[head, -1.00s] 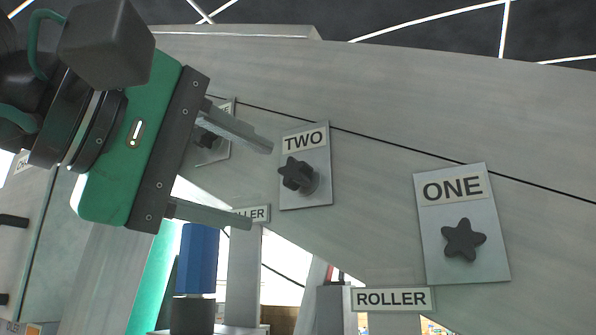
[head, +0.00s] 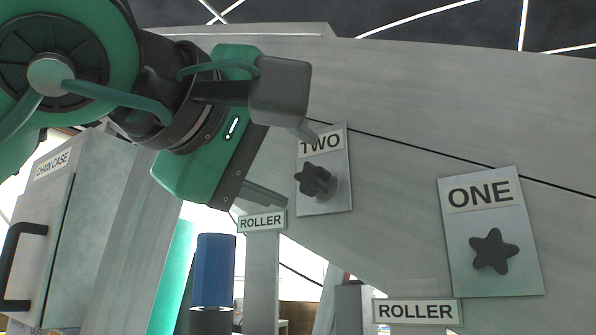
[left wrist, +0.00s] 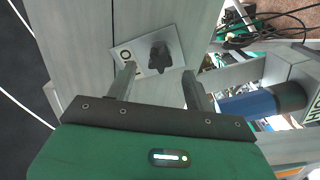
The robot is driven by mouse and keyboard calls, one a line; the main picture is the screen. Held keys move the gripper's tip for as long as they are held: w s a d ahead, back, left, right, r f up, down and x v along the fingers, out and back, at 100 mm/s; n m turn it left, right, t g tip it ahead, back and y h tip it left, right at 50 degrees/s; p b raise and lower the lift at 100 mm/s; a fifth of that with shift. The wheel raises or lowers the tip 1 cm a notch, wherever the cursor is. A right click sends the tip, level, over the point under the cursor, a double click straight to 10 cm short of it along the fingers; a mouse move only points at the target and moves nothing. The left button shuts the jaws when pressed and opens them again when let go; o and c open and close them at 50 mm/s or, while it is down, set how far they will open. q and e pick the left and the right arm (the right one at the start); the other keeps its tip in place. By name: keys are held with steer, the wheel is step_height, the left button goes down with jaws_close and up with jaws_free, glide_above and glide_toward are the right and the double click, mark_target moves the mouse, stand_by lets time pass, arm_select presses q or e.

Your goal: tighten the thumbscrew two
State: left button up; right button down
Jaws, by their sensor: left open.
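Thumbscrew two (head: 313,180) is a dark star-shaped knob. It stands out from a grey plate (head: 338,203) labelled TWO on the sloping grey panel. My left gripper (head: 297,166) is open and empty just left of the knob in the head view. Its upper finger is mostly hidden by my wrist part and its tip overlaps the TWO label. In the left wrist view the knob (left wrist: 159,57) sits ahead of the gap between the two fingertips (left wrist: 158,73). No contact with the knob shows. My right gripper is not in view.
Plate ONE with its star knob (head: 494,250) is at the right. ROLLER labels (head: 415,311) sit below on the panel edge. A blue cylinder (head: 213,270) stands below the left gripper. A CHAIN CASE box (head: 50,215) with a black handle is at the left.

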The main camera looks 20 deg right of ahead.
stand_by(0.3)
arm_select(q)
steer(key=n+b, duration=0.4)
steer(key=shift+f+b, duration=0.35)
steer(key=shift+b, duration=0.05)
steer(key=n+b, duration=0.6)
steer(key=n, duration=0.3)
steer(key=shift+r+n+b, duration=0.1)
steer(key=shift+n+b, duration=0.7)
steer(key=shift+n, duration=0.2)
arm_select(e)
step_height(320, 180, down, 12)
arm_select(q)
steer(key=n+b, duration=0.3)
steer(key=n, duration=0.3)
steer(key=shift+n+b, duration=0.3)
steer(key=shift+b, duration=0.1)
steer(key=shift+r+n+b, duration=0.25)
steer(key=shift+n+b, duration=0.15)
steer(key=shift+n, duration=0.8)
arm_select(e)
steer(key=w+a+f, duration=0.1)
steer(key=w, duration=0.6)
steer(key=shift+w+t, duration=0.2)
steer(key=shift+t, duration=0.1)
arm_select(q)
steer(key=shift+w+d, duration=0.1)
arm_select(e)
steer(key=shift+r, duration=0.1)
